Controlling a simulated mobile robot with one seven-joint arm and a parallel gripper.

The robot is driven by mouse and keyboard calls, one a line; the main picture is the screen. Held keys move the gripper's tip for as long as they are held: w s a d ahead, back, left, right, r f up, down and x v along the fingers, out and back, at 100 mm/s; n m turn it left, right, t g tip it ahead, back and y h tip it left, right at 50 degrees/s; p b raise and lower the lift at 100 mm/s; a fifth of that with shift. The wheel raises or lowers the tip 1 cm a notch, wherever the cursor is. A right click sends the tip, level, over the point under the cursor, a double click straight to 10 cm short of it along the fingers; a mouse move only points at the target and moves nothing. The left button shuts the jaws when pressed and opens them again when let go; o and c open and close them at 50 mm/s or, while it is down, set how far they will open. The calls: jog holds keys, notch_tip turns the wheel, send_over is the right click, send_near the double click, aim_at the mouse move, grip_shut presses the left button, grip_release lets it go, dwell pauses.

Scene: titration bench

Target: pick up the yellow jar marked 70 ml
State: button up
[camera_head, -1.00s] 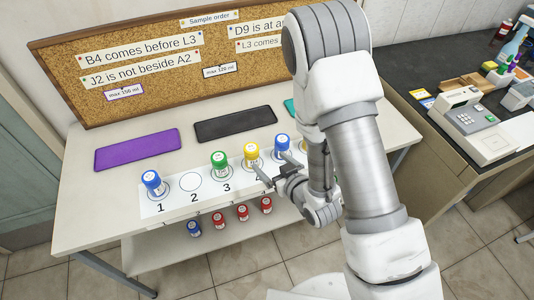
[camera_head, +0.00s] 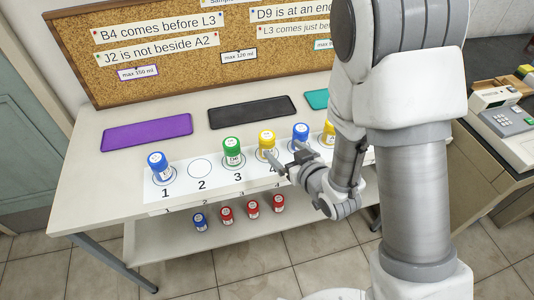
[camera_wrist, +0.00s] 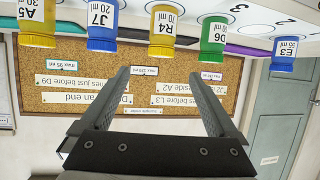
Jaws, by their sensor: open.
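A yellow jar with a white label and lid (camera_head: 267,141) stands upright at place 4 of the numbered strip on the table. My gripper (camera_head: 285,156) is open and empty, in front of the place 4 jar. In the wrist view its fingers (camera_wrist: 164,77) point towards that jar, apart from it.
A green jar (camera_head: 232,151) and a blue jar (camera_head: 301,136) flank the place 4 jar closely. Another blue jar (camera_head: 158,165) is at place 1; place 2 is empty. Purple (camera_head: 147,133) and black (camera_head: 252,112) mats lie behind. Several jars stand on the lower shelf (camera_head: 170,246).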

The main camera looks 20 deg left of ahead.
aim_at(270, 139)
jog(key=shift+a+f+b, duration=0.1)
jog(key=shift+f+b, duration=0.2)
jog(key=shift+b, duration=0.6)
jog(key=b+x, duration=0.5)
jog(key=x, duration=0.4)
jog(key=shift+w+a+r, duration=0.1)
jog(key=shift+w+a, duration=0.05)
jog(key=shift+w, duration=0.1)
jog(key=shift+f+b+x, duration=0.1)
jog(key=shift+b+x, duration=0.1)
jog(key=shift+x, duration=1.15)
jog(key=shift+f+b+x, duration=0.15)
jog(key=shift+b+x, duration=0.05)
jog(key=shift+x, duration=1.1)
jog(key=shift+s, duration=0.1)
jog(key=c, duration=1.5)
jog(key=shift+r, duration=0.15)
